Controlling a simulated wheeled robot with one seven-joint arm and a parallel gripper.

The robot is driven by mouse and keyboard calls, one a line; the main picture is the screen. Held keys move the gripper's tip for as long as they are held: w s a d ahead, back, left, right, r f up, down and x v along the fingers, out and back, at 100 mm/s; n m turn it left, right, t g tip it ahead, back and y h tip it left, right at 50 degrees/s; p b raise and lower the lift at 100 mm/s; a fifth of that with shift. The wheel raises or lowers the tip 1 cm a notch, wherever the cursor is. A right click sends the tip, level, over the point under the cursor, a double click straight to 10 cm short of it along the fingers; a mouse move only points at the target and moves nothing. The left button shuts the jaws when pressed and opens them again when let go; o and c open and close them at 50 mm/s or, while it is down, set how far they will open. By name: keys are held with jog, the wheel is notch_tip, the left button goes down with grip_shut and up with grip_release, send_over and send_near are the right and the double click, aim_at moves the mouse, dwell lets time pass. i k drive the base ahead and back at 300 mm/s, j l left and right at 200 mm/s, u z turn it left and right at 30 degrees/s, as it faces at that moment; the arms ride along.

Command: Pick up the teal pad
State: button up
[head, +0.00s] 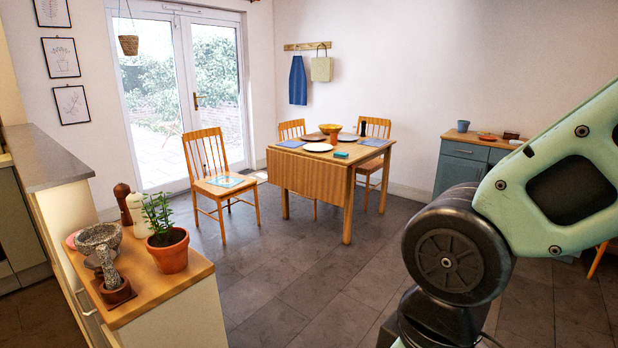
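A small teal pad (341,155) lies on the wooden dining table (312,176), near its front right edge and just right of a white plate. A flat pale blue square (226,181) lies on the seat of the wooden chair (209,167) left of the table; it is too small to tell what it is. My gripper is out of view. Only upper parts of my arm show at the right, well in front of the table.
Plates, a bowl (330,129) and blue mats are on the table. A counter (185,280) with a potted plant (168,249) stands at the front left. A blue-grey cabinet (460,166) is at the back right. The tiled floor (300,265) before the table is clear.

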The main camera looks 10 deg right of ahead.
aim_at(337, 154)
jog(key=i+l+z, duration=0.25)
jog(key=i, duration=0.65)
jog(key=i+z, duration=0.25)
jog(key=i, duration=1.3)
jog(key=i+u, duration=0.15)
jog(key=i, duration=0.55)
jog(key=i+l, duration=0.15)
jog(key=i, duration=0.5)
jog(key=i+l+u, duration=0.15)
jog(key=i+u, duration=0.2)
jog(key=i+l+u, duration=0.4)
jog(key=i, duration=0.15)
jog(key=i+l+u, duration=0.35)
jog(key=i+j, duration=0.05)
jog(key=i, duration=0.05)
